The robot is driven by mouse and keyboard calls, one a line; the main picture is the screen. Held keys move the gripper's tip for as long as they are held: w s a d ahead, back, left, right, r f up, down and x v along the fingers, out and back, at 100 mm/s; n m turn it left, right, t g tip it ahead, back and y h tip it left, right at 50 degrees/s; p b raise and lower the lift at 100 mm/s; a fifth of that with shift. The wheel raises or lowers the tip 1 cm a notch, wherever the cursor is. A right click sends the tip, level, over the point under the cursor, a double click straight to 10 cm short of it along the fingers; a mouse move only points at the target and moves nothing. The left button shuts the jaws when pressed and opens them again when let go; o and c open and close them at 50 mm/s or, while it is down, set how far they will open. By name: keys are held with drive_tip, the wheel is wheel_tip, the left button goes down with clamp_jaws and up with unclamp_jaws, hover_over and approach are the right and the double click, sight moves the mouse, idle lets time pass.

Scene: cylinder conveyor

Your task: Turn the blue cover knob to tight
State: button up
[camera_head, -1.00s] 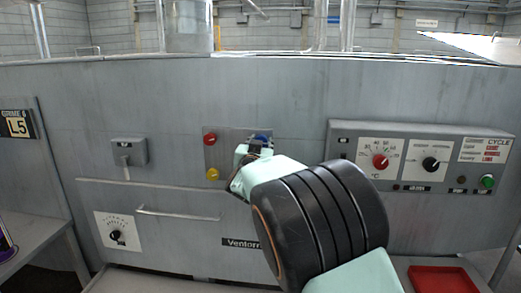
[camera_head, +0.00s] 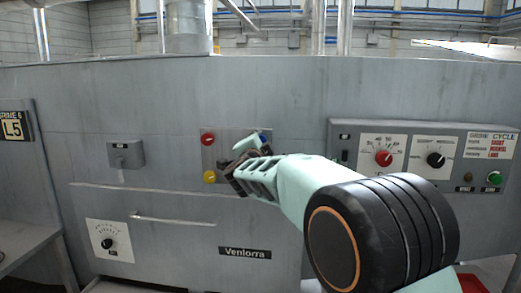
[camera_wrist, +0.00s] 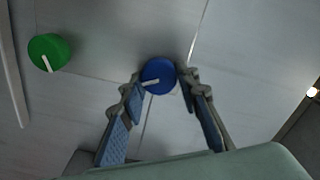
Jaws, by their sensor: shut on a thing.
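The blue knob (camera_wrist: 158,76) sits on the grey panel in the wrist view, its white pointer line running toward the picture's left. My gripper (camera_wrist: 161,83) has one finger on each side of the knob and is shut on it. In the head view only a bit of the blue knob (camera_head: 264,138) shows past my gripper (camera_head: 238,160), which hides most of it. Whether "tight" is marked anywhere cannot be read.
A green knob (camera_wrist: 48,52) is to the left in the wrist view. A red knob (camera_head: 208,139) and a yellow knob (camera_head: 209,177) share the small plate in the head view. A control box (camera_head: 420,155) stands to the right. A bar handle (camera_head: 172,218) is below.

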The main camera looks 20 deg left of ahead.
drive_tip(key=shift+f+m+b, duration=0.1)
drive_tip(key=shift+m+b, duration=1)
drive_tip(key=shift+m, duration=0.9)
drive_tip(key=o, duration=1.2)
drive_tip(key=shift+c, duration=0.2)
drive_tip(key=shift+s, duration=0.1)
drive_tip(key=v, duration=1.2)
drive_tip(key=shift+d, duration=0.1)
